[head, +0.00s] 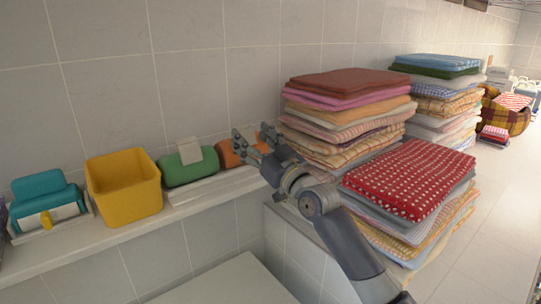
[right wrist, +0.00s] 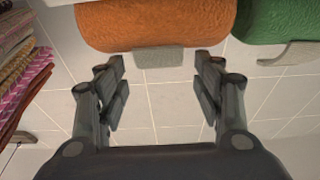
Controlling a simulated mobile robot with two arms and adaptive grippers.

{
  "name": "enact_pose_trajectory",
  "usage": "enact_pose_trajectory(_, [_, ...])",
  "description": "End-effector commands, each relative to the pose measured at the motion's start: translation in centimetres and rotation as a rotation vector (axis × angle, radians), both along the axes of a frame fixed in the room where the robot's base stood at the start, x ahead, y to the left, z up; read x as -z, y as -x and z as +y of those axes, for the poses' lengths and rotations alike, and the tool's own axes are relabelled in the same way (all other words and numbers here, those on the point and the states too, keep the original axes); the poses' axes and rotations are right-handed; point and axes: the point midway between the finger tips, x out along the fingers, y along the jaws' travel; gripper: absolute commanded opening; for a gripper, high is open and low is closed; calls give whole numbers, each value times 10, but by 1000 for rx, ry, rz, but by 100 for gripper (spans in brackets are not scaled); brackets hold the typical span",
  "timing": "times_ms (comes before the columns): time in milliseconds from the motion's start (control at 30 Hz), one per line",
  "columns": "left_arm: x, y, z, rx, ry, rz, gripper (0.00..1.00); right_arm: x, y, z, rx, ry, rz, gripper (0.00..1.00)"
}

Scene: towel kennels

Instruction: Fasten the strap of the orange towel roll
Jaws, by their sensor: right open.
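The orange towel roll (head: 229,155) lies on the wall ledge, partly hidden behind my right gripper (head: 254,141) in the head view. It shows large at the top of the right wrist view (right wrist: 150,22). A pale grey-beige strap end (right wrist: 158,57) sticks out from the roll's edge, between the fingertips of my right gripper (right wrist: 160,70). The fingers are open, with a gap on both sides of the strap end; I cannot tell how far it lies from them in depth. My left gripper is not in view.
On the ledge (head: 120,232) stand a green roll (head: 178,172) with a raised pale strap, a yellow bin (head: 125,188) and a teal roll (head: 45,190). Tall stacks of folded towels (head: 345,115) stand close on the right. The tiled wall is behind.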

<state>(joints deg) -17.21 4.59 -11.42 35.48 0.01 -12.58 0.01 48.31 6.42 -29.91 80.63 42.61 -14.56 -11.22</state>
Motion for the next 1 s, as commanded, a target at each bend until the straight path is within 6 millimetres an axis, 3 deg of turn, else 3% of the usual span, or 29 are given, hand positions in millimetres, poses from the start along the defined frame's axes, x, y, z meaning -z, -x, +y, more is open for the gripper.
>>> enact_pose_trajectory(500, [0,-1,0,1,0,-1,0,22,63,-46,1,-1,1,62])
enact_pose_trajectory(933, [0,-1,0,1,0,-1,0,24,71,-52,0,-1,1,62])
enact_pose_trajectory(967, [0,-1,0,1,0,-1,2,24,71,-52,0,-1,1,62])
enact_pose_trajectory(1000, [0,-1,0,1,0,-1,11,25,71,-52,0,0,2,62])
